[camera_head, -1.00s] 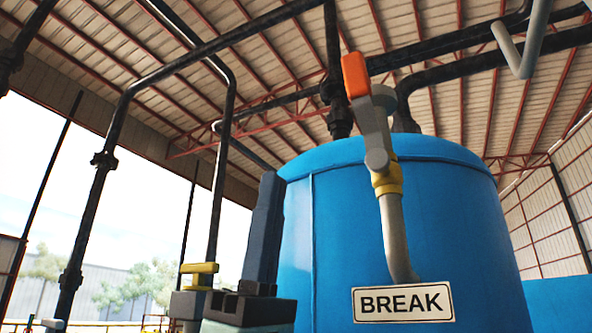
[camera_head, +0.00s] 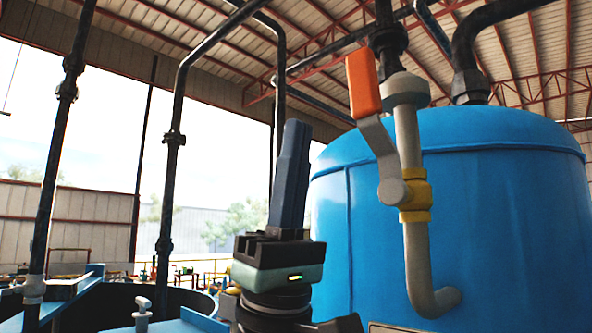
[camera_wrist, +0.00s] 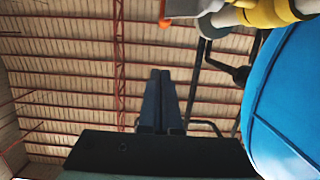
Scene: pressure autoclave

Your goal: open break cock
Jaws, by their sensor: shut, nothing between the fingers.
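The break cock is a valve with a grey lever and an orange grip (camera_head: 363,84), on a yellow valve body (camera_head: 415,196). The lever slants up and left from its pivot, beside the grey pipe (camera_head: 417,262) on the blue tank. In the wrist view the yellow body (camera_wrist: 264,12) shows at the top right, with the orange grip (camera_wrist: 183,8) left of it. My gripper (camera_head: 297,126) points up, left of and apart from the lever. Its fingers are together and empty; they also show in the wrist view (camera_wrist: 160,75).
The large blue tank (camera_head: 490,215) fills the right side. Black vertical pipes (camera_head: 172,150) stand at the left, and more pipes run overhead. The air between my gripper and the lever is clear. The label plate is mostly cut off at the bottom.

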